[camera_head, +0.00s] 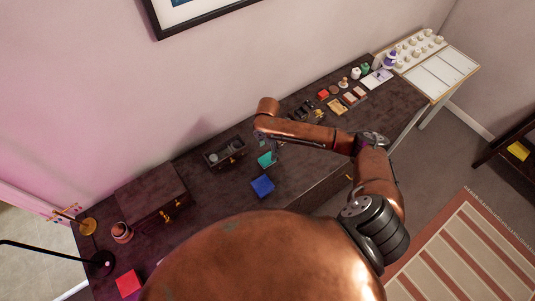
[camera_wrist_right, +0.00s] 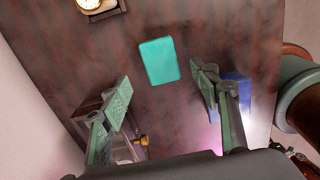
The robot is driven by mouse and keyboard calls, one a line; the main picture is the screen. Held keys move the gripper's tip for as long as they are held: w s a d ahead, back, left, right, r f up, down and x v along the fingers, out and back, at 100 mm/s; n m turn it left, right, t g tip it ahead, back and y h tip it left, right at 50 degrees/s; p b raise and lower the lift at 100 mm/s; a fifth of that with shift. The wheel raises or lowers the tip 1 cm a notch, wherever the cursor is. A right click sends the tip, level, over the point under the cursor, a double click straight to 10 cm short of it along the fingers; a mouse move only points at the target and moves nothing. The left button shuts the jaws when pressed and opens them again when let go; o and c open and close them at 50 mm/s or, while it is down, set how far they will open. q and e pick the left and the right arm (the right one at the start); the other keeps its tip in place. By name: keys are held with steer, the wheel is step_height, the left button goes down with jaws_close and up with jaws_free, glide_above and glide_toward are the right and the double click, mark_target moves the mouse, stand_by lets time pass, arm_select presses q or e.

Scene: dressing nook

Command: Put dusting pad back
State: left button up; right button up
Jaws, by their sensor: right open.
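A flat teal pad (camera_head: 265,160), perhaps the dusting pad, lies on the dark dresser top (camera_head: 215,205); in the right wrist view the teal pad (camera_wrist_right: 159,61) lies flat, just beyond the fingertips and between their lines. A blue block (camera_head: 262,186) sits nearer me and also shows behind the right finger in the wrist view (camera_wrist_right: 240,90). My right gripper (camera_wrist_right: 160,78) is open and empty above the top. In the head view it points down by the teal pad, partly hidden by its wrist. My left gripper is not in view.
A larger dark chest (camera_head: 148,190) and a copper-coloured cup (camera_head: 121,232) are farther left. Several small items and a white tray (camera_head: 377,80) crowd the right end. A red block (camera_head: 128,283) lies front left.

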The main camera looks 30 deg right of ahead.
step_height(320, 180, up, 6)
steer(key=shift+f, duration=0.25)
stand_by(0.4)
